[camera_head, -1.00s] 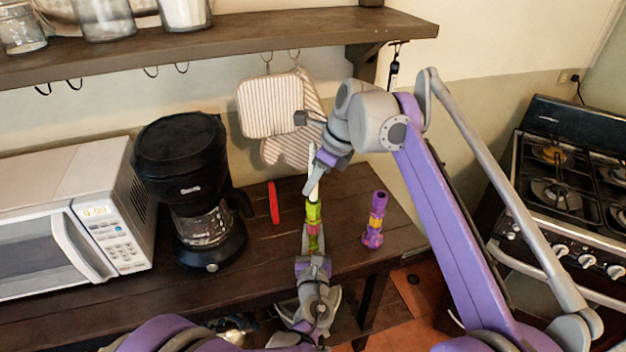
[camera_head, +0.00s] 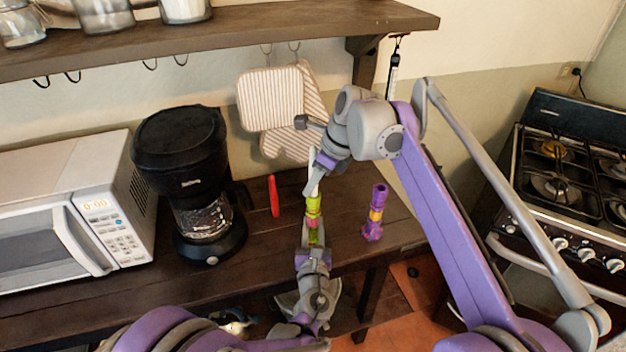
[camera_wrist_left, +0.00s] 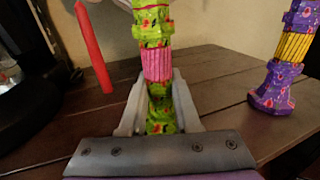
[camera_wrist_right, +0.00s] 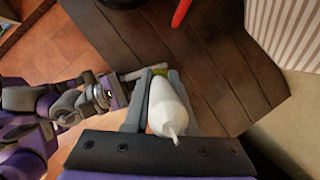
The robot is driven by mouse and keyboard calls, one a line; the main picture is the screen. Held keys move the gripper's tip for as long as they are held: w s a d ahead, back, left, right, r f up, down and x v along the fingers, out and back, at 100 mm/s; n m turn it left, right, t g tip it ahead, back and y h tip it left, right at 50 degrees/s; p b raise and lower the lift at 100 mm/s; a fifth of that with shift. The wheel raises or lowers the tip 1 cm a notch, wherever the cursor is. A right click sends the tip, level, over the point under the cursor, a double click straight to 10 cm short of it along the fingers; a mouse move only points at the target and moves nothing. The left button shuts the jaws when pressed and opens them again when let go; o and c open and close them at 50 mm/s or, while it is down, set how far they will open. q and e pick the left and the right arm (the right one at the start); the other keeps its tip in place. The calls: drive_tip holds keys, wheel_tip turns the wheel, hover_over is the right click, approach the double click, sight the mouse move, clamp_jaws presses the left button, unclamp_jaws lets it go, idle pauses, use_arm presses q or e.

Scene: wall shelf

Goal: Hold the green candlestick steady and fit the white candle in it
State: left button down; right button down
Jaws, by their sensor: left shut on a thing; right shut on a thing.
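The green candlestick (camera_head: 313,207), with a pink band, stands upright above the wooden table. My left gripper (camera_wrist_left: 157,98) is shut around its lower part, below the pink band. The white candle (camera_head: 314,183) is upright, directly over the candlestick's top. My right gripper (camera_wrist_right: 160,82) is shut on the candle; its wick end faces the camera in the right wrist view (camera_wrist_right: 167,108). A bit of green (camera_wrist_right: 158,72) shows at the candle's far end. The candle's lower end meets the candlestick's top in the head view; how deep it sits is hidden by the fingers.
A purple candlestick (camera_head: 376,213) stands to the right on the table (camera_head: 215,278). A red candle (camera_head: 273,196) is to the left, near a black coffee maker (camera_head: 185,180) and a microwave (camera_head: 75,215). Striped mitts (camera_head: 272,103) hang behind, under the shelf (camera_head: 230,35).

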sight(313, 149)
drive_tip(key=shift+f, duration=0.1)
drive_tip(key=c, duration=0.7)
unclamp_jaws()
drive_tip(key=shift+o, duration=0.2)
drive_tip(key=v, duration=1.2)
use_arm(q)
drive_tip(key=c, duration=0.5)
unclamp_jaws()
drive_tip(key=shift+c, duration=0.2)
